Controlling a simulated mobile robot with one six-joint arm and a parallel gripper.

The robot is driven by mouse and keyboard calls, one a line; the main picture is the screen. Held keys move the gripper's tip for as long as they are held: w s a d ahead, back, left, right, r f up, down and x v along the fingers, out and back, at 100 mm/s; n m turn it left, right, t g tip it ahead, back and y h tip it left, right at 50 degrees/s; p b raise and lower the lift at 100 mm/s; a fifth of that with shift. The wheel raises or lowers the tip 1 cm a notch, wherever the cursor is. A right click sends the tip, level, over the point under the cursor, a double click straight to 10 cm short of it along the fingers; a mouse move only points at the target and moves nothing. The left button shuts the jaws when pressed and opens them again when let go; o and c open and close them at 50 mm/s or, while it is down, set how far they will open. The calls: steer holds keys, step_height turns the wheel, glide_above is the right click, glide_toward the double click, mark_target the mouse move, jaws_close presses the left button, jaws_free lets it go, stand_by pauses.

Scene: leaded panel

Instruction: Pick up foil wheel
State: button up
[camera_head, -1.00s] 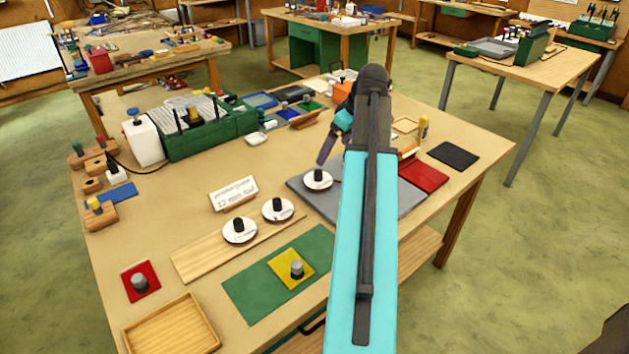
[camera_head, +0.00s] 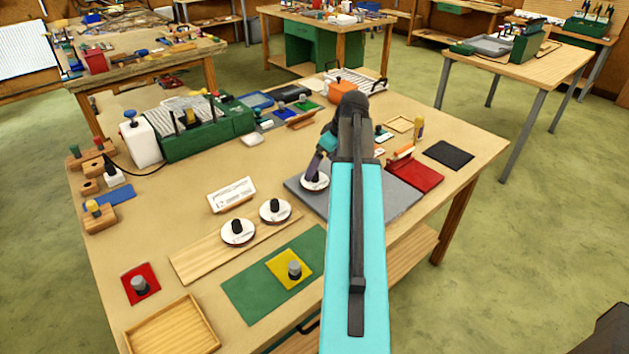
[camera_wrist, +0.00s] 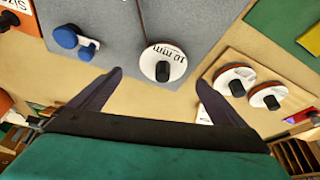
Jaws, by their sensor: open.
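A white foil wheel (camera_head: 319,184) with a black knob lies flat on the left part of the grey mat (camera_head: 400,203). In the wrist view the foil wheel (camera_wrist: 153,70) carries the print "10 mm". My gripper (camera_head: 314,166) is low over it, pointing down, and hides part of it in the head view. In the wrist view my gripper (camera_wrist: 159,78) is open, with one finger to each side of the wheel and nothing held. I cannot tell how far the fingertips are above the mat.
Two similar white discs (camera_head: 238,232) (camera_head: 275,211) lie on a wooden strip (camera_head: 196,264) with a small sign (camera_head: 231,195) behind. A blue-knobbed tool (camera_wrist: 66,38) is near the wheel. The front right tabletop is clear.

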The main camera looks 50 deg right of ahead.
mark_target(317, 173)
steer(key=shift+w+f, duration=0.25)
steer(key=shift+f, duration=0.35)
steer(key=shift+a, duration=0.1)
steer(key=shift+a+p+x, duration=0.15)
steer(key=shift+p+x, duration=0.4)
steer(key=shift+x, duration=0.15)
steer(key=shift+a+p+x, duration=0.15)
steer(key=shift+p+x, duration=0.35)
steer(key=shift+x, duration=0.15)
steer(key=shift+p+x, duration=0.3)
steer(key=shift+x, duration=0.95)
steer(key=shift+d, duration=0.1)
steer(key=c, duration=1.1)
